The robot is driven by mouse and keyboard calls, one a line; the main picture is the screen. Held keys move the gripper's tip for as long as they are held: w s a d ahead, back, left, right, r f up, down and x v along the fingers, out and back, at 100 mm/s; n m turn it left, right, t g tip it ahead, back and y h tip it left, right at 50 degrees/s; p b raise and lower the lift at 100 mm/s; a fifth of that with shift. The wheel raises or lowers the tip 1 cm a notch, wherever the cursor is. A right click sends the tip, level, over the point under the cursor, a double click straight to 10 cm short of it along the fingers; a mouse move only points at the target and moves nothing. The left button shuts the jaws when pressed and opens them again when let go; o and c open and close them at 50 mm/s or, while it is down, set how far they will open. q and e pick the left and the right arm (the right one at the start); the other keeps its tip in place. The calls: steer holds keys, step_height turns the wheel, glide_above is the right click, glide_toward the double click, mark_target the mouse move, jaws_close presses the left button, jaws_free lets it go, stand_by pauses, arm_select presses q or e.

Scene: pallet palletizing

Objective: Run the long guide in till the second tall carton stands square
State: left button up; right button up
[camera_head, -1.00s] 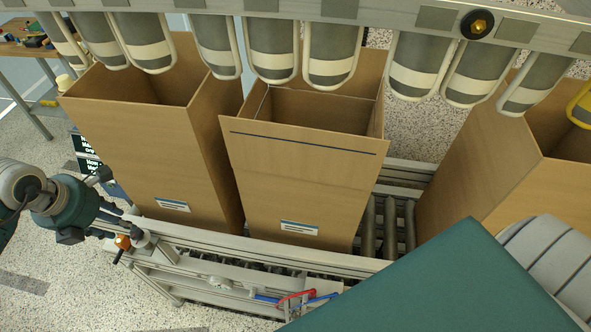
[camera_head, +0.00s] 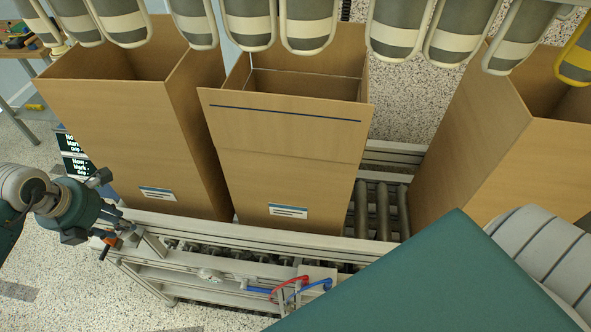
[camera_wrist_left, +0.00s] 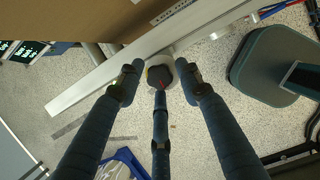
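Three tall open cartons stand in a row on the roller conveyor: a left carton (camera_head: 125,150), a middle carton (camera_head: 285,165) with a dark line across its top flap, and a right carton (camera_head: 480,140). The long guide (camera_head: 250,238) is a pale metal rail along the near side, close to the fronts of the left and middle cartons. It also shows in the wrist view (camera_wrist_left: 95,90). An orange and dark knob (camera_head: 114,242) sits at its left end. My left gripper (camera_wrist_left: 159,72) is open, its fingers spread around the dark knob (camera_wrist_left: 161,78); contact is unclear. My right gripper is out of view.
Grey padded loops (camera_head: 250,20) with white bands hang over the cartons. Red and blue hoses (camera_head: 290,285) lie at the front frame. A dark sign (camera_head: 75,155) stands behind the left gripper. Bare rollers (camera_head: 382,210) show between the middle and right cartons.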

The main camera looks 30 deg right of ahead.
arm_select(q)
steer(key=c, duration=0.5)
steer(key=shift+w+d+b, duration=0.35)
steer(key=shift+w+b, duration=0.1)
steer(key=shift+c, duration=0.2)
steer(key=shift+w+d+b, duration=0.55)
steer(key=shift+w, duration=0.15)
steer(key=shift+w+d, duration=0.1)
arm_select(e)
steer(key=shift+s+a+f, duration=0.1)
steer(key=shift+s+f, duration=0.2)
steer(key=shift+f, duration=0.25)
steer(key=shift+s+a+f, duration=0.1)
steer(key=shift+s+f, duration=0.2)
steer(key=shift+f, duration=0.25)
arm_select(q)
steer(key=o, duration=1)
steer(key=shift+o, duration=0.2)
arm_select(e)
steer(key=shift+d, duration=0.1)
arm_select(q)
steer(key=shift+r, duration=0.1)
